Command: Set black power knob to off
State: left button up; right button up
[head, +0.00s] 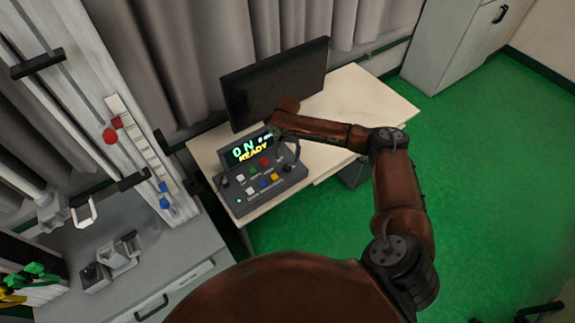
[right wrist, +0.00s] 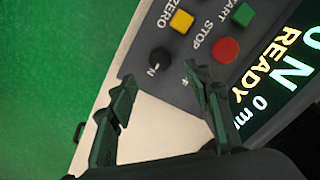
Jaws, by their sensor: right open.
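The black power knob (right wrist: 160,57) is a small round knob on the dark control box, beside the yellow and red buttons in the right wrist view. In the head view the knob (head: 287,168) is at the right end of the box's panel. The letter N is readable beside it; the rest of its label is unclear. The display (head: 250,148) reads ON and READY. My right gripper (right wrist: 161,78) is open and empty, its fingertips just short of the knob and to either side of its line. I cannot tell any contact. My left gripper is not in view.
The control box (head: 240,205) stands on a pale desk (head: 375,100) in front of a dark monitor (head: 275,85). A tall drop tower (head: 135,140) with red and blue parts stands at left on a grey cabinet. Green floor is clear at right.

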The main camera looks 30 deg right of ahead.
aim_at(287, 167)
notch_tip(287, 167, down, 8)
jog(key=shift+r, duration=0.25)
jog(key=shift+c, duration=0.2)
jog(key=c, duration=1.1)
